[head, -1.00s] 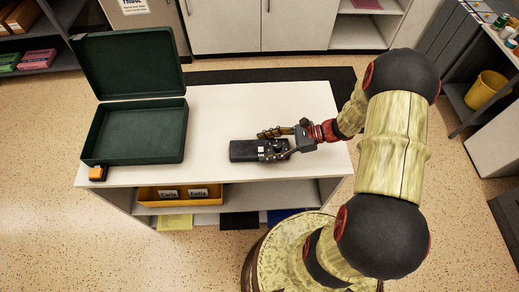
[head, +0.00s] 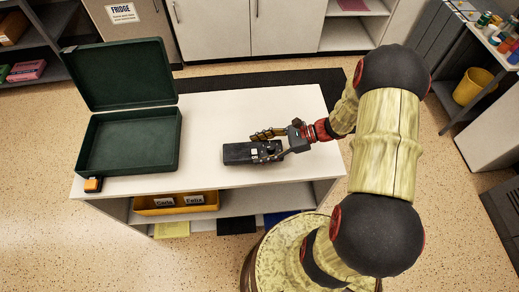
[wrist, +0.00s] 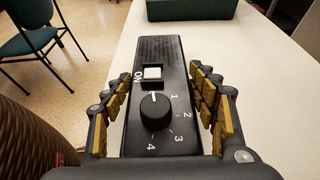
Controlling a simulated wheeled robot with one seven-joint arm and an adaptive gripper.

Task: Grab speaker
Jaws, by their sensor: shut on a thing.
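The speaker (head: 237,153) is a black box on the white table in the head view, its left end sticking out from my gripper (head: 267,146). In the wrist view the speaker (wrist: 160,60) shows a ribbed top, a white switch marked ON and a black knob with numbers. My gripper (wrist: 160,112) has its yellow-padded fingers along both long sides of the speaker and is shut on it. Whether the speaker rests on the table or is slightly raised I cannot tell.
An open dark green case (head: 130,140) stands on the left of the table (head: 215,105). A small orange-and-black object (head: 93,184) is at the table's front left corner. A yellow bin (head: 176,203) sits on the shelf below. The table between case and speaker is clear.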

